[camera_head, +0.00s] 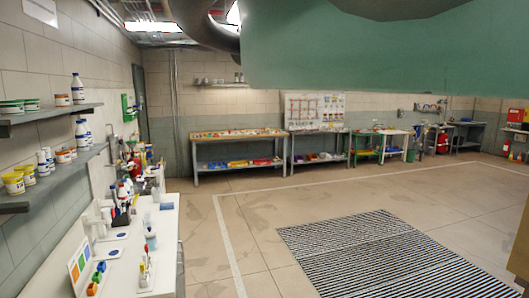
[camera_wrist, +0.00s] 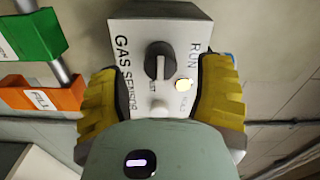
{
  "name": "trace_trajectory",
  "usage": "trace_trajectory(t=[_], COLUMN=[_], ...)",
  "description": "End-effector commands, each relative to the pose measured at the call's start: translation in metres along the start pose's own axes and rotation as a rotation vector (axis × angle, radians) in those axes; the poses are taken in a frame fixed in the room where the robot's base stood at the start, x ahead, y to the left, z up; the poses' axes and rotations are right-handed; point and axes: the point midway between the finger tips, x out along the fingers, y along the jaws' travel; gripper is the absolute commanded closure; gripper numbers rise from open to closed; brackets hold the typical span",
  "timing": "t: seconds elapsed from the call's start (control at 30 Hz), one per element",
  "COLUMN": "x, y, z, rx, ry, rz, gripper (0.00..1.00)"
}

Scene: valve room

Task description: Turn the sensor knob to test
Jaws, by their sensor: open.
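In the wrist view, a light grey box lettered GAS SENSOR (camera_wrist: 137,30) faces me. The dark sensor knob (camera_wrist: 158,62) sits on its face, with its ridge running roughly up and down in the picture. The word RUN is printed to the right of the knob; the lettering just below it is partly covered. The sensor box cannot be made out in the head view.
Green (camera_wrist: 32,36) and orange (camera_wrist: 42,95) tags, the latter lettered FILL, hang left of the box. In the head view, workbenches (camera_head: 238,133) line the far wall. A cluttered white counter (camera_head: 167,225) and shelves stand left. Open floor surrounds a striped grating (camera_head: 375,255).

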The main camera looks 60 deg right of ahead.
Motion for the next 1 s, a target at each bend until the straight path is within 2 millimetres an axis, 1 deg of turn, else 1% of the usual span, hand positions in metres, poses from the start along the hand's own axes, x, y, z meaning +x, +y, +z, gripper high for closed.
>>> trace_trajectory(t=[0.03, 0.2, 0.4, 0.5, 0.6, 0.7, 1.0], x=[-0.011, -0.04, -0.072, -0.085, -0.093, -0.097, -0.097], y=[0.0, -0.001, 0.0, -0.001, 0.0, 0.0, 0.0], z=[-0.004, -0.004, -0.004, -0.004, -0.003, -0.003, -0.003], rx=[0.0, -0.001, -0.001, -0.001, -0.002, -0.001, -0.001], ry=[0.012, 0.012, 0.012, 0.013, 0.01, 0.01, 0.008], rz=[-0.004, -0.003, -0.001, -0.002, 0.0, 0.001, 0.001], gripper=[0.34, 0.34, 0.34, 0.34, 0.34, 0.34, 0.34])
